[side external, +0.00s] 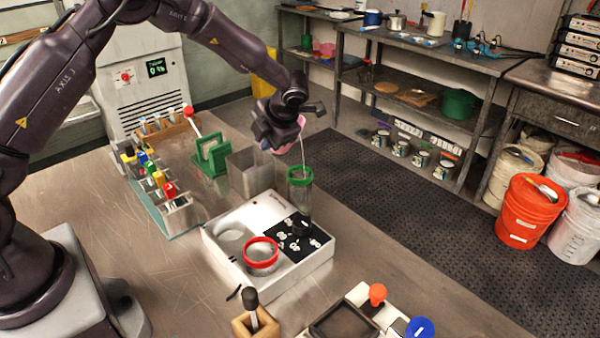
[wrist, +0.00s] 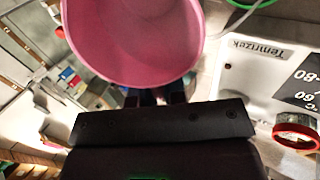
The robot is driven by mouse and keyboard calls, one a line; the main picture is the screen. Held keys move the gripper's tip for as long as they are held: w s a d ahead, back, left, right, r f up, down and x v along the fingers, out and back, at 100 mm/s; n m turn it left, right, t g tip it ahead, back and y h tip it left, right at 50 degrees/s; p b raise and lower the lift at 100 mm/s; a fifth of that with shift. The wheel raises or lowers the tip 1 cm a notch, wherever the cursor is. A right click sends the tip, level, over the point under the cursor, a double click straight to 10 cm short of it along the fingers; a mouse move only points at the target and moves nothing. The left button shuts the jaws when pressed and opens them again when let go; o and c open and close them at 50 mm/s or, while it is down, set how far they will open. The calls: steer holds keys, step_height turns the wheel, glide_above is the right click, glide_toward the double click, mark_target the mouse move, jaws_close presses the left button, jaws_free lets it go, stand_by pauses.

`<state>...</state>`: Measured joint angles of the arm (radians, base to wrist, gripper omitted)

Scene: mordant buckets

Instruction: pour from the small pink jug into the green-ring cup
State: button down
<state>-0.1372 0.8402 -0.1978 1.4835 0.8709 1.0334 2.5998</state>
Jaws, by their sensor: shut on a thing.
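My gripper (side external: 281,137) is shut on the small pink jug (side external: 298,127) and holds it tilted, above the green-ring cup (side external: 300,196). The cup is a tall clear vessel with a green band at its rim, standing upright at the back of a white box. A thin pale stream runs from the jug down to the cup's mouth. In the wrist view the jug (wrist: 135,40) fills the top middle, mouth toward the camera, with bare pink inner wall showing. Part of a green ring (wrist: 250,4) shows at the top edge there. The level in the cup is unclear.
A red-ring cup (side external: 262,256) sits on the white box (side external: 290,270), left of its black patterned panel. A green block stand (side external: 212,156) and a rack of coloured pieces (side external: 160,185) stand left of the gripper. A wooden holder (side external: 255,324) is near the front.

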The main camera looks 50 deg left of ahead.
steer(key=shift+f+y, duration=0.2)
steer(key=shift+y, duration=0.2)
stand_by(0.8)
steer(key=shift+r+y, duration=0.3)
steer(key=shift+y, duration=0.6)
stand_by(1.6)
steer(key=shift+d+f+y, duration=0.15)
steer(key=shift+f+y, duration=0.5)
steer(key=shift+y, duration=0.55)
stand_by(2.5)
steer(key=shift+w+r+h, duration=0.1)
steer(key=shift+r+h, duration=0.2)
steer(key=shift+r, duration=0.05)
steer(key=shift+a+r+h, duration=0.35)
steer(key=shift+r+h, duration=0.25)
steer(key=shift+h, duration=0.5)
steer(key=shift+d+f+h, duration=0.2)
steer(key=shift+f+h, duration=0.4)
steer(key=shift+h, duration=0.1)
